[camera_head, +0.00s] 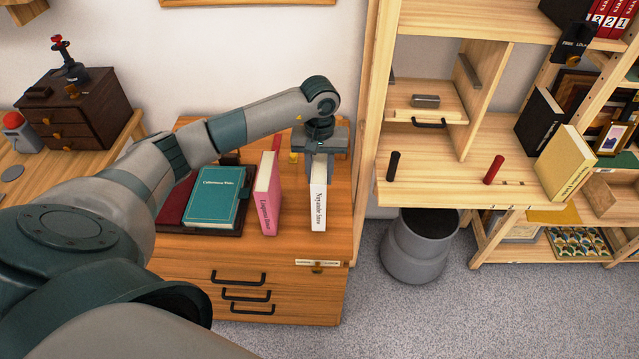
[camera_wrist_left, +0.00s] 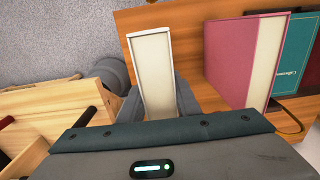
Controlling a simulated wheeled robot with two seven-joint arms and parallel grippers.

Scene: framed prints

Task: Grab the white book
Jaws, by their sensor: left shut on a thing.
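The white book (camera_head: 318,205) stands upright on the wooden drawer cabinet (camera_head: 205,270), its dark-lettered spine facing me in the head view. My left gripper (camera_head: 319,170) comes down over the book from above and is shut on it. In the left wrist view the white book (camera_wrist_left: 154,72) sits between the two grey fingers, its page edges showing. The gripper hides the book's upper back part in the head view. My right gripper is not in either view.
A pink book (camera_head: 267,195) stands just left of the white book. A teal book (camera_head: 214,197) lies flat further left. A tall wooden shelf (camera_head: 365,130) rises close on the right. A grey bin (camera_head: 415,250) stands on the floor.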

